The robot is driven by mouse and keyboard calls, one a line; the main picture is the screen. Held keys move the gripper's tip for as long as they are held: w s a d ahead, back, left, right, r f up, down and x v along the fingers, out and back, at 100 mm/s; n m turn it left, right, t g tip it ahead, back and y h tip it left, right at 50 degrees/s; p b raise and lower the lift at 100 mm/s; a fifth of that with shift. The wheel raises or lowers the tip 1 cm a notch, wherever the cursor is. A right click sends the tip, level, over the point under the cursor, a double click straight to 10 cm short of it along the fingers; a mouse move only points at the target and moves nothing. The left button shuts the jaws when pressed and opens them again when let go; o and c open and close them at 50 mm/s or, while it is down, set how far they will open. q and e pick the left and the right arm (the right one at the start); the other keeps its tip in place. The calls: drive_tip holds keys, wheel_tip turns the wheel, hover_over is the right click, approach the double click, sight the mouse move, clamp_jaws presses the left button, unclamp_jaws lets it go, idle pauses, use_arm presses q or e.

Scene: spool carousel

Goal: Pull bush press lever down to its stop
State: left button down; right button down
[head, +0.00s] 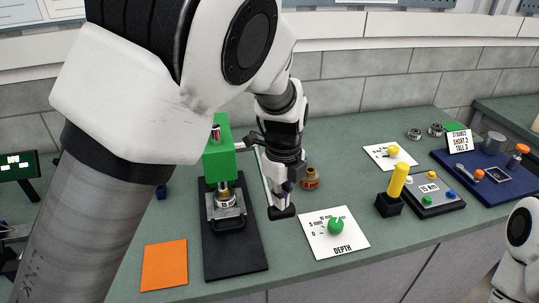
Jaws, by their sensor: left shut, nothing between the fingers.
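The bush press has a green head (219,163) over a black base plate (236,258), with a metal fixture (226,205) below the head. A thin pale bar (250,146) shows at the right of the head, and a slim rod runs down beside my left gripper; my arm hides part of this area, so the lever's full shape and contact with it cannot be told. My left gripper (283,211) is shut and points down, right of the press. My right gripper is out of view.
A white DEPTH card with a green knob (335,226) lies right of the press. An orange square (164,265) lies left. Further right are a yellow post (397,181), a button box (433,193) and a blue tray (452,160) with parts. A small orange-brown part (310,180) stands behind the gripper.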

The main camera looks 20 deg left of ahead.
use_arm(q)
drive_tip(key=shift+w+a+f, duration=0.15)
drive_tip(key=shift+w+f, duration=0.1)
drive_tip(key=shift+f, duration=0.55)
drive_tip(key=shift+w+a+f+b, duration=0.15)
drive_tip(key=shift+f+b, duration=0.45)
drive_tip(key=shift+f, duration=0.25)
drive_tip(key=shift+w+a+f, duration=0.15)
drive_tip(key=shift+w+f, duration=0.1)
drive_tip(key=shift+f, duration=0.25)
